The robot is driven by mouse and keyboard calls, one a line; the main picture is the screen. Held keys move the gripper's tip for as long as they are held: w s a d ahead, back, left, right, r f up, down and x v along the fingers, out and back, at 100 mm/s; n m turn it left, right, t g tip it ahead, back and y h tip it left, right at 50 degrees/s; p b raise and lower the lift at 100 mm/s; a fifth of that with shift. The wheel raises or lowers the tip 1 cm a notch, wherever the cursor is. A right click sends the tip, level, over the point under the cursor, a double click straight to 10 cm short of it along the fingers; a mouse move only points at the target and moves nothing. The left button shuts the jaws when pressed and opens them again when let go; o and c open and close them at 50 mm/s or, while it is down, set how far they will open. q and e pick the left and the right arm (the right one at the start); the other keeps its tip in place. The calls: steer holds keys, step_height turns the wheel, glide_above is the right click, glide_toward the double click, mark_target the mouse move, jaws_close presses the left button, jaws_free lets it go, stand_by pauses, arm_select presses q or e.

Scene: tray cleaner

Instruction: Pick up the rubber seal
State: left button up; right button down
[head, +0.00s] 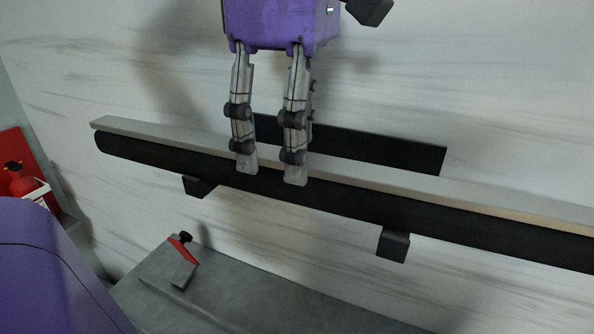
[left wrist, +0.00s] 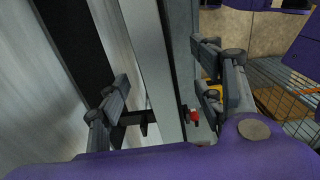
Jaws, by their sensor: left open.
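A long black rounded strip, which looks like the rubber seal (head: 365,205), runs along the front of a grey bar (head: 400,183) at the wall. It slopes down to the right and leaves the head view at the right edge. My left gripper (head: 271,174) is open and points down at the bar, its two fingertips spread and overlapping the black strip in the picture. In the left wrist view the grey bar (left wrist: 162,75) passes between the fingers (left wrist: 158,64), with a dark strip along its right side. I cannot tell whether the fingers touch it. My right gripper is not identifiable.
Two black brackets (head: 393,245) (head: 198,187) sit under the bar. A flat black plate (head: 400,152) lies behind it. Below is a grey surface (head: 270,300) with a small red and black item (head: 182,250).

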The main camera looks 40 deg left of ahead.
arm_select(q)
steer(key=f, duration=0.4)
steer(key=shift+w, duration=0.25)
steer(key=shift+f, duration=0.55)
steer(key=shift+d, duration=0.1)
jaws_close()
steer(key=shift+w+r, duration=0.1)
steer(key=shift+r, duration=0.05)
arm_select(e)
steer(key=shift+w+a+r, duration=0.1)
steer(key=shift+w+r, duration=0.45)
steer(key=shift+w, duration=0.2)
